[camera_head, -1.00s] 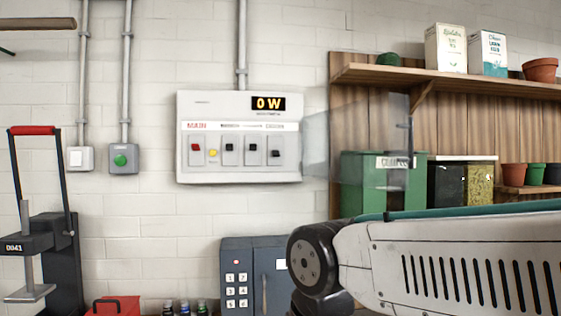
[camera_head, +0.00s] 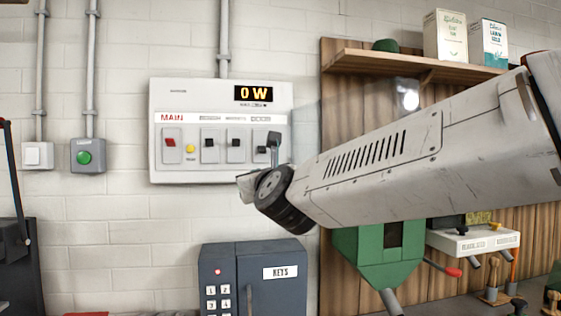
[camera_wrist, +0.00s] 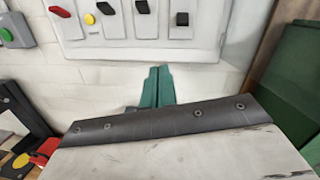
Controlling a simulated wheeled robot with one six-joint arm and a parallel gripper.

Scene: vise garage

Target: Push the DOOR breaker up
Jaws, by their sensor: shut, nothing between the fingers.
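The white breaker panel (camera_head: 222,172) hangs on the wall with a display reading 0 W. It has a red MAIN switch (camera_head: 170,143), a yellow button and several black switches. The rightmost black switch, under the label that appears to read DOOR (camera_head: 260,118), is partly hidden by my gripper in the head view. In the wrist view this DOOR breaker (camera_wrist: 182,19) sits lower than the other black ones. My gripper (camera_head: 274,138) is shut and empty, in front of the panel's right part. In the wrist view its teal fingers (camera_wrist: 154,72) show just below the panel's lower edge.
A clear cover stands open at the panel's right, with a bright glare (camera_head: 408,95). A green-button box (camera_head: 87,156) and a white switch are at left. A grey key cabinet (camera_head: 262,272) is below. A wooden shelf board (camera_head: 400,60) and a green container are at right.

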